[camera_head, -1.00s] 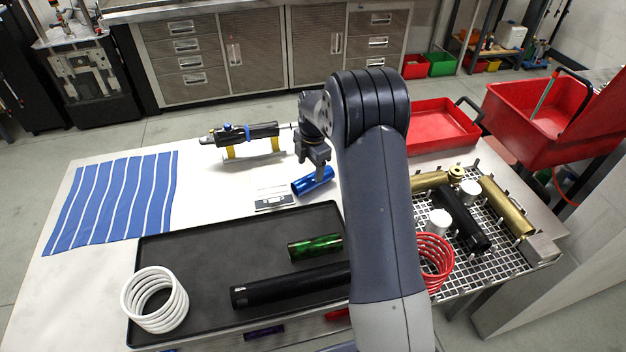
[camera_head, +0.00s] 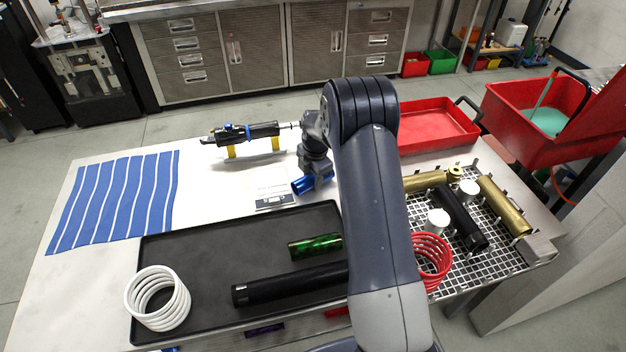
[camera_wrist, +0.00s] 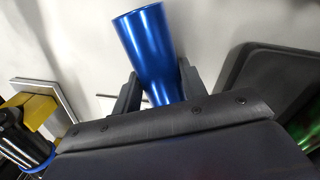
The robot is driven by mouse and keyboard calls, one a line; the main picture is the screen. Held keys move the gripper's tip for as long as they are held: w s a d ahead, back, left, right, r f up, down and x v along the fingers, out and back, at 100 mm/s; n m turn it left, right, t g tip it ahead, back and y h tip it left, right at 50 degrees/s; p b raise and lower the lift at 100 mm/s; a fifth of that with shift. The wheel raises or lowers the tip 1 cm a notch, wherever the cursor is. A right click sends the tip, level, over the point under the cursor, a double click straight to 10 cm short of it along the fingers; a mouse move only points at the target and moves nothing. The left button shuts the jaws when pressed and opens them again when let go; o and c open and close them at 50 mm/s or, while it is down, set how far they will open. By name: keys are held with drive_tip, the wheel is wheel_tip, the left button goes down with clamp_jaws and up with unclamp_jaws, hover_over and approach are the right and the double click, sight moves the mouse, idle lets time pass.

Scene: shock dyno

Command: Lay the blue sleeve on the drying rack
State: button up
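The blue sleeve (camera_head: 303,186) lies on the white table behind the black tray, partly hidden by my gripper (camera_head: 317,178). In the wrist view the blue sleeve (camera_wrist: 148,50) runs between the two dark fingers of my gripper (camera_wrist: 160,82), slanted to them. The fingers stand one on each side, close to the sleeve; I cannot tell whether both press on it. The drying rack (camera_head: 512,262) is a metal grid at the right, holding brass tubes (camera_head: 503,207), a black tube (camera_head: 461,217) and white pieces (camera_head: 437,221).
The black tray (camera_head: 200,250) holds a green sleeve (camera_head: 315,246), a long black tube (camera_head: 290,284) and white rings (camera_head: 158,298). Red rings (camera_head: 433,262) lie at the rack's left edge. A shock absorber (camera_head: 248,133) rests on yellow supports behind. A red tray (camera_head: 430,125) stands behind the rack.

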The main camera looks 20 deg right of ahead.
drive_tip(key=c, duration=0.6)
drive_tip(key=shift+c, duration=0.2)
